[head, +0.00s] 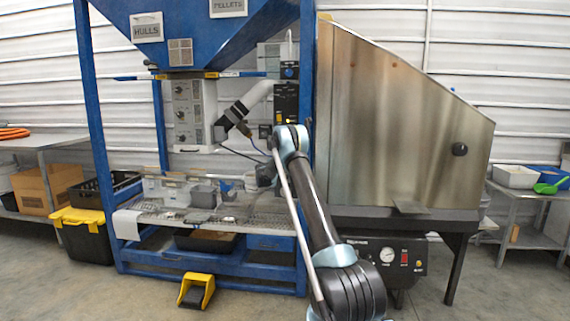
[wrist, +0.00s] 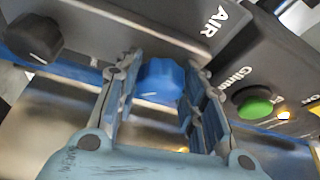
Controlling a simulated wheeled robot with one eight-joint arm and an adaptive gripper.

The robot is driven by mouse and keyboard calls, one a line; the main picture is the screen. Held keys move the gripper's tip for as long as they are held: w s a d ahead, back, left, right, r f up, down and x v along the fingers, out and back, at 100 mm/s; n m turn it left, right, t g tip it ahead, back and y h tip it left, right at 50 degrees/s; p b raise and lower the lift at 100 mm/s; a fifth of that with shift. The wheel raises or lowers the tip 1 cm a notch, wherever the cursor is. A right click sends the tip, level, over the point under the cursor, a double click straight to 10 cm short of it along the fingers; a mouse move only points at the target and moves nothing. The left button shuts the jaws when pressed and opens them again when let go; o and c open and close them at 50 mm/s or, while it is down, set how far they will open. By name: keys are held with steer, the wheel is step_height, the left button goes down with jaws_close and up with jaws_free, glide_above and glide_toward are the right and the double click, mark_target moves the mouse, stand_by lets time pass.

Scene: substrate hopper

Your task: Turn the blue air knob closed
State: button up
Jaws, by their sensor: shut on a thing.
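The blue air knob (wrist: 160,84) is in the middle of the wrist view, on a grey panel marked AIR. A short pale mark shows low on its face. My gripper (wrist: 163,78) has one finger on each side of the knob and is shut on it. The fingers hide parts of the knob's sides. In the head view my arm reaches up from the lower right to the hopper stand, and the knob in the grip cannot be made out there.
A black knob (wrist: 34,38) sits left of the blue one on the same panel. A green button (wrist: 254,103) is close on the right. In the head view a steel cabinet (head: 395,120) stands right of my arm, and the blue hopper (head: 190,30) is above.

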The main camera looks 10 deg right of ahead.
steer(key=shift+d+f, duration=0.1)
steer(key=shift+d, duration=0.15)
steer(key=o, duration=1.1)
steer(key=shift+a, duration=0.1)
steer(key=shift+a, duration=0.1)
steer(key=shift+s+a, duration=0.15)
steer(key=shift+s, duration=0.1)
steer(key=v, duration=1.1)
steer(key=shift+s+a+f, duration=0.1)
